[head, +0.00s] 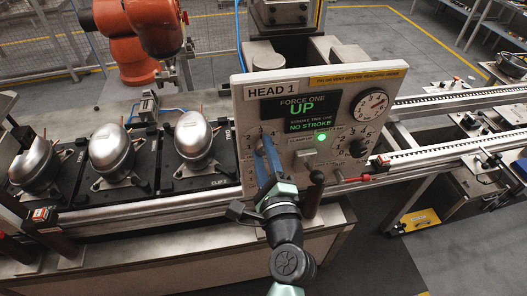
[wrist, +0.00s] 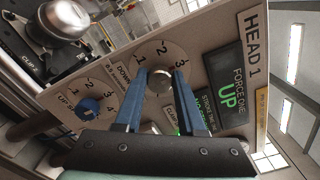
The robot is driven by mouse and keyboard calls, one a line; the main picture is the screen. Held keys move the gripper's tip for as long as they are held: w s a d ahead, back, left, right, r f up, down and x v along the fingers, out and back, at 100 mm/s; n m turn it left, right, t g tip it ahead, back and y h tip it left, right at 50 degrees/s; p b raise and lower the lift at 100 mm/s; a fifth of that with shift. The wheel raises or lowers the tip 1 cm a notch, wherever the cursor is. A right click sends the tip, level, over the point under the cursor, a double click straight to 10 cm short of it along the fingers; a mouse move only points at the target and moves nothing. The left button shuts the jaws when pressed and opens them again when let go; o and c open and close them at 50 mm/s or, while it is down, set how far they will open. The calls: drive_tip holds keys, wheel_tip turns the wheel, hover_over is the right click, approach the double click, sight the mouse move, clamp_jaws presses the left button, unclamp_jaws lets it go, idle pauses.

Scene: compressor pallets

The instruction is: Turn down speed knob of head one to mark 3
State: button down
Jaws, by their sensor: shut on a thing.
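The HEAD 1 panel (head: 320,90) faces me, and it appears rotated in the wrist view (wrist: 218,28). My gripper (wrist: 160,76) has its two blue fingers either side of a grey round knob (wrist: 160,84), shut on it. This knob sits on a pale dial labelled DOWN, with 1, 2 and 3 visible around it. I cannot tell where its pointer stands. A blue knob (wrist: 90,107) sits apart on the UP dial. In the head view my gripper (head: 266,144) covers the gripped knob at the panel's left.
The display (head: 302,107) reads FORCE ONE UP and NO STROKE, with a green lamp (head: 321,137) lit below. A gauge (head: 371,104) and a black knob (head: 358,148) are on the right. Silver compressors (head: 110,146) stand on black pallets at left. An orange robot (head: 138,40) stands behind.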

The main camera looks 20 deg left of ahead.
drive_tip(key=c, duration=0.5)
unclamp_jaws()
drive_tip(key=b+v, duration=0.4)
drive_tip(key=v, duration=0.9)
drive_tip(key=shift+b, duration=0.35)
drive_tip(key=shift+w+r, duration=0.1)
